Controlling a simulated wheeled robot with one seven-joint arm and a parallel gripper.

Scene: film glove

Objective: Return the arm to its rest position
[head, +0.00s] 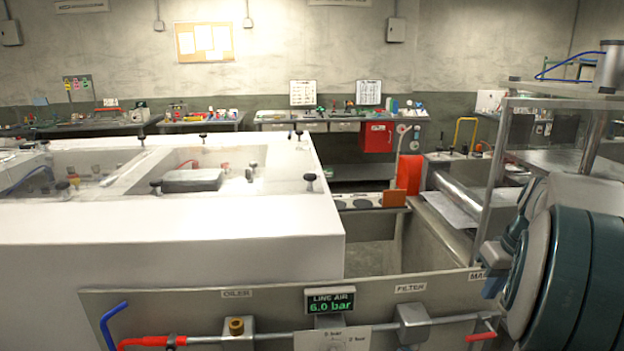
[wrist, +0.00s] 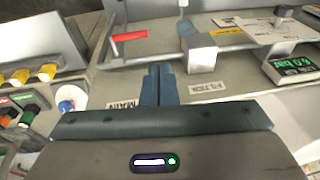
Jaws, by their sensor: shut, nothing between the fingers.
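My gripper (wrist: 158,84) shows in the wrist view with its two blue-grey fingers together and nothing between them. The fingers point at the line-air panel (wrist: 240,88), between the MAIN label (wrist: 122,104) and the FILTER label (wrist: 208,88). I cannot tell whether they touch the panel. In the head view my arm fills the right edge, bent close to the camera in front of the panel's right end. The fingertips are hard to make out there.
The panel carries a pipe, a filter block (head: 413,323), a brass fitting (head: 236,326), a red handle (wrist: 130,36) and a display (head: 330,300) reading 6.0 bar. A white glove box (head: 170,240) stands behind it at left. A metal rack (head: 492,170) stands at right.

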